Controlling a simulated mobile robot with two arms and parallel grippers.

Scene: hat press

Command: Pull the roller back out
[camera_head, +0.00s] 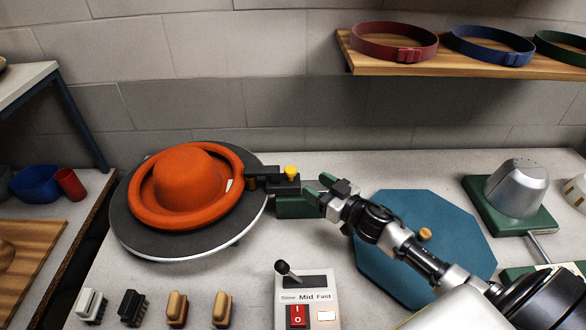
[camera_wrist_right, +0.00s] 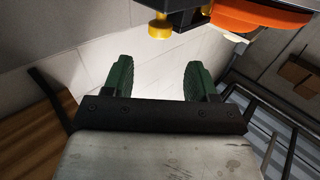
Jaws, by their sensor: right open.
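An orange hat (camera_head: 188,175) with a curled brim lies on a round dark turntable (camera_head: 130,235). The roller unit (camera_head: 283,185) is a black slide on a green block, with a black arm (camera_head: 262,178) reaching left to the hat's brim and a yellow knob (camera_head: 291,173) on top. My right gripper (camera_head: 318,191) is just right of the unit. In the right wrist view its green-padded fingers (camera_wrist_right: 158,75) are apart with nothing between them. The yellow knob (camera_wrist_right: 160,25) is beyond the fingertips, and the orange brim (camera_wrist_right: 260,15) is at upper right. My left gripper is not in view.
A control box (camera_head: 307,300) with a lever marked Slow, Mid, Fast and a red switch stands in front. Several brushes (camera_head: 177,309) lie at front left. A blue mat (camera_head: 440,225) lies under my right arm, and a metal block on a green base (camera_head: 515,190) stands right.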

